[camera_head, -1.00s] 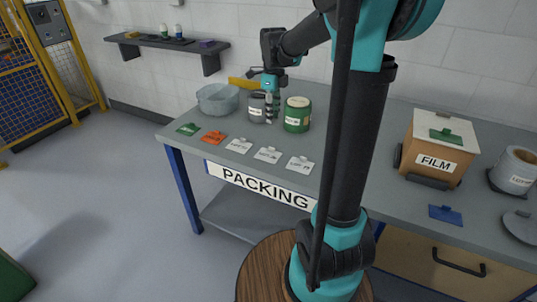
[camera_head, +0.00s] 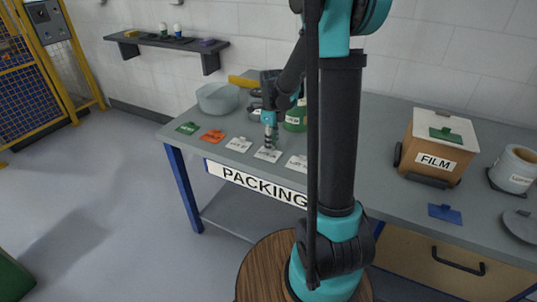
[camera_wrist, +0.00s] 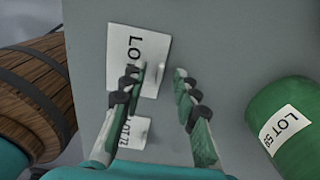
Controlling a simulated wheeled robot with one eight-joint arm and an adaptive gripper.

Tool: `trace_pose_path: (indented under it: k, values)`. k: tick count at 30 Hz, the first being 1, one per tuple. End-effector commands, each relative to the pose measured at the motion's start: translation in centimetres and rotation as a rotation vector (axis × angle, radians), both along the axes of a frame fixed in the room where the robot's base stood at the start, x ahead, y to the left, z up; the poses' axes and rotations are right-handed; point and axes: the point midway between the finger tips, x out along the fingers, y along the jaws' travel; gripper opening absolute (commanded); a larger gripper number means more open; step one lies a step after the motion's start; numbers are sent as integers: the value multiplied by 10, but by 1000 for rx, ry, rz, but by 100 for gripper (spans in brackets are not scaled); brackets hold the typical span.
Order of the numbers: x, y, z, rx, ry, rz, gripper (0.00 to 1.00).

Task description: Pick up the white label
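Three white labels lie in a row on the table: a left one (camera_head: 239,145), a middle one (camera_head: 268,155) and a right one (camera_head: 297,163). My gripper (camera_head: 268,147) points down at the middle one and partly covers it. In the wrist view my gripper (camera_wrist: 161,74) is open, its fingers apart with nothing clearly held. A white label reading "LO…" (camera_wrist: 132,42) lies ahead of and partly behind the left finger. A second white label (camera_wrist: 134,138) lies nearer, partly hidden by that finger. I cannot tell whether the fingertips touch a label.
Green (camera_head: 187,128) and orange (camera_head: 212,136) labels lie to the left. A green canister (camera_head: 294,120) stands close behind my gripper, and also shows in the wrist view (camera_wrist: 300,150). A clear bowl (camera_head: 217,98) is at the back left. A FILM box (camera_head: 437,160) stands right.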

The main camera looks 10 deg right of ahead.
Motion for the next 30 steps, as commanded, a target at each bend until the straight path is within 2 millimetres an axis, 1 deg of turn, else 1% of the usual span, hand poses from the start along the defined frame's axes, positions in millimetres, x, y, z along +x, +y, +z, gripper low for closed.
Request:
trace_pose_path:
  k: [3,9,15,16,17,30]
  values:
    - [0,0,-5,0,0,0,30]
    - [0,0,-6,0,0,0,30]
    - [0,0,-5,0,0,0,5]
    - [0,0,-5,0,0,0,2]
    - [0,0,-5,0,0,0,0]
    - [0,0,-3,0,0,0,0]
